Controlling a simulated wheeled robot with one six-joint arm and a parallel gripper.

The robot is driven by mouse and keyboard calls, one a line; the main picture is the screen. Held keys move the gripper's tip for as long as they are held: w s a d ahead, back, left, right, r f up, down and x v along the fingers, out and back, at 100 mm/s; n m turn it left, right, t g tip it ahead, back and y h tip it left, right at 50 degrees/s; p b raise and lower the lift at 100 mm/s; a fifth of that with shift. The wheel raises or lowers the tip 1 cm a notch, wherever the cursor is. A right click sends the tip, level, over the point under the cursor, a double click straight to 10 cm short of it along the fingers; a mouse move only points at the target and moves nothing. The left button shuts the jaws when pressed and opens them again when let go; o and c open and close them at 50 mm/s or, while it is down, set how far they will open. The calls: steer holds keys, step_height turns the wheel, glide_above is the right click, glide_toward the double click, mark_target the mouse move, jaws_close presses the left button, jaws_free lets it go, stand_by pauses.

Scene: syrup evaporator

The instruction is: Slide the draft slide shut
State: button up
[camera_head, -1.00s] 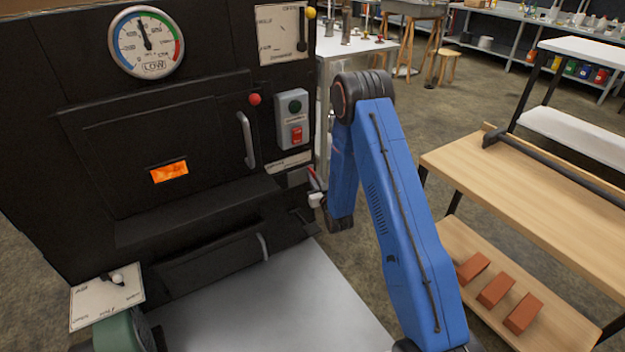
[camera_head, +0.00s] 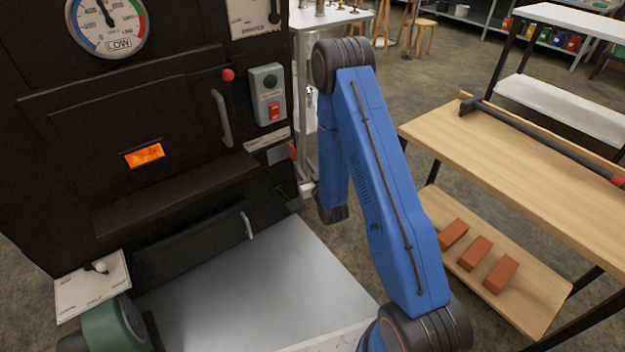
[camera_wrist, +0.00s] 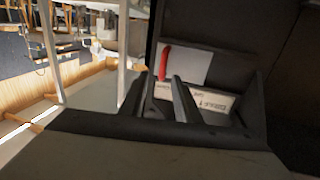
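The draft slide shows as a red handle (camera_wrist: 165,62) beside a grey plate (camera_wrist: 190,64) in the wrist view. A white label (camera_wrist: 209,100), lettering hard to read, lies below it. In the head view the red handle (camera_head: 293,151) sits at the right edge of the black evaporator front, below the switch box. My gripper (camera_wrist: 161,88) shows two dark fingers apart with a gap between them. The red handle appears just beyond that gap; I cannot tell whether they touch. In the head view my blue arm hides the area right of the handle, and the fingertips are not clear.
The evaporator front (camera_head: 150,110) carries a gauge (camera_head: 107,22), a fire door handle (camera_head: 221,118) and a switch box (camera_head: 267,95). A metal surface (camera_head: 260,285) lies below. A wooden bench (camera_head: 500,160) with bricks (camera_head: 474,253) on its lower shelf stands right. Floor is open between.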

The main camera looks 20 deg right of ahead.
steer(key=s+d, duration=0.1)
steer(key=s, duration=0.7)
steer(key=shift+s, duration=0.25)
steer(key=shift+w, duration=0.1)
step_height(320, 180, up, 10)
steer(key=w+g+h, duration=0.1)
steer(key=w+g, duration=0.1)
steer(key=g, duration=0.1)
steer(key=s+d+r+g, duration=0.2)
steer(key=s+r+g, duration=0.1)
steer(key=s+r, duration=0.55)
steer(key=s+r+g, duration=0.2)
steer(key=s+r, duration=0.2)
steer(key=s, duration=0.7)
steer(key=s+r+m+g, duration=0.1)
steer(key=s+r, duration=0.3)
steer(key=s, duration=0.7)
steer(key=s+r+g+h, duration=0.1)
steer(key=s+r+g, duration=0.3)
steer(key=s, duration=0.8)
steer(key=shift+d+r, duration=0.3)
steer(key=shift+r, duration=0.25)
